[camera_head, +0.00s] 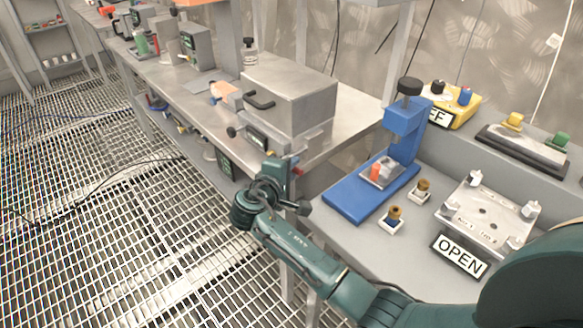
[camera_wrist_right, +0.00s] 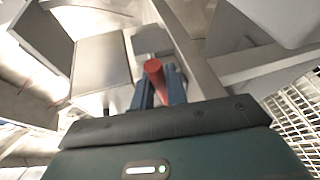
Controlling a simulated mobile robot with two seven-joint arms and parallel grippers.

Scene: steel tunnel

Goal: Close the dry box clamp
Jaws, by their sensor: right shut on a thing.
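The dry box (camera_head: 305,97) is a grey metal box with a black handle on its lid. It stands on the steel bench, and its lid looks down on the body. My right gripper (camera_head: 292,168) is at the near front corner of the bench, just below and in front of the box. In the wrist view the right gripper (camera_wrist_right: 162,92) has its blue fingers shut on the red clamp handle (camera_wrist_right: 155,76). The handle's red tip sticks out from between the fingers. The rest of the clamp is mostly hidden by the gripper. My left gripper is not in view.
A blue press (camera_head: 402,140) stands on the grey table to the right, near a clear plate fixture (camera_head: 487,215) and an OPEN sign (camera_head: 459,254). The steel bench (camera_head: 205,90) runs back left with several instruments. The grated floor (camera_head: 100,220) at left is open, crossed by cables.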

